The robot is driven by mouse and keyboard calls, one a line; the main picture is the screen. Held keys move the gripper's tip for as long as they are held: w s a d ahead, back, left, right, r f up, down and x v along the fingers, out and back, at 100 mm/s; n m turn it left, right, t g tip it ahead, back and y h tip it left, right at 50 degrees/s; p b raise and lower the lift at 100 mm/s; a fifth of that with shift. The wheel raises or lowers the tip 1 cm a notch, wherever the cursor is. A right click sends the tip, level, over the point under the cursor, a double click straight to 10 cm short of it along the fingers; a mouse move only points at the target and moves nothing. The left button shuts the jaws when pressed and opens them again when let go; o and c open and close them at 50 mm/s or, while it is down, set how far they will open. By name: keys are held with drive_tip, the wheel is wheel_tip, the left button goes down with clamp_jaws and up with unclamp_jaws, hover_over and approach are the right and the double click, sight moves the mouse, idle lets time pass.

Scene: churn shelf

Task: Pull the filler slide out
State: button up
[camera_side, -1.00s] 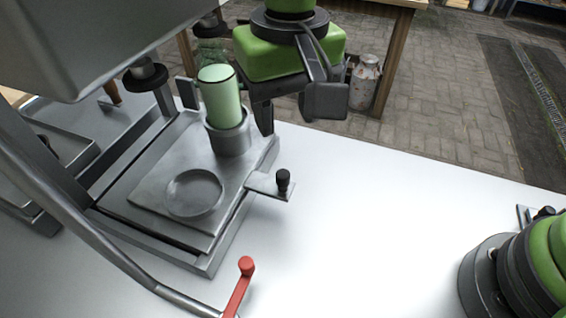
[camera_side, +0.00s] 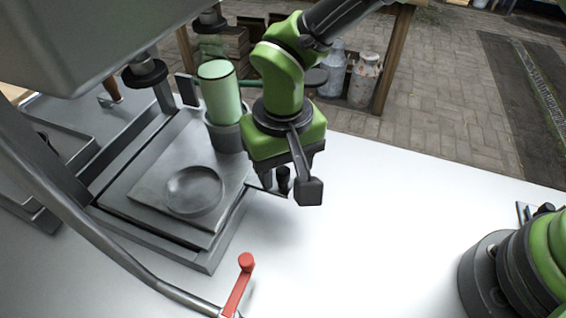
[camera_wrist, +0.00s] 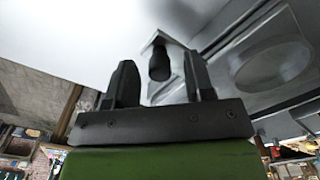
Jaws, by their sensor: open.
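The filler slide (camera_side: 150,190) is a flat grey metal plate under the machine, with a round recess (camera_side: 195,190) and a cup holding a pale green cylinder (camera_side: 218,92). Its tab carries a small black knob (camera_side: 284,174) at the right edge. My gripper (camera_side: 283,182) is right at the knob in the side view, partly hiding the tab. In the wrist view the knob (camera_wrist: 160,66) shows between the two open fingers (camera_wrist: 160,85), beyond the palm. Whether a finger touches it I cannot tell.
A red-ended lever (camera_side: 240,284) stands at the front of the machine. The white tabletop (camera_side: 380,220) right of the slide is clear. Milk cans (camera_side: 364,80) stand on the floor behind the table.

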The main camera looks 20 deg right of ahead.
drive_tip(key=shift+c, duration=0.3)
clamp_jaws()
drive_tip(key=s+d, duration=0.9)
drive_tip(key=shift+s+d, duration=0.3)
drive_tip(key=shift+d, duration=0.1)
drive_tip(key=shift+o, duration=0.3)
unclamp_jaws()
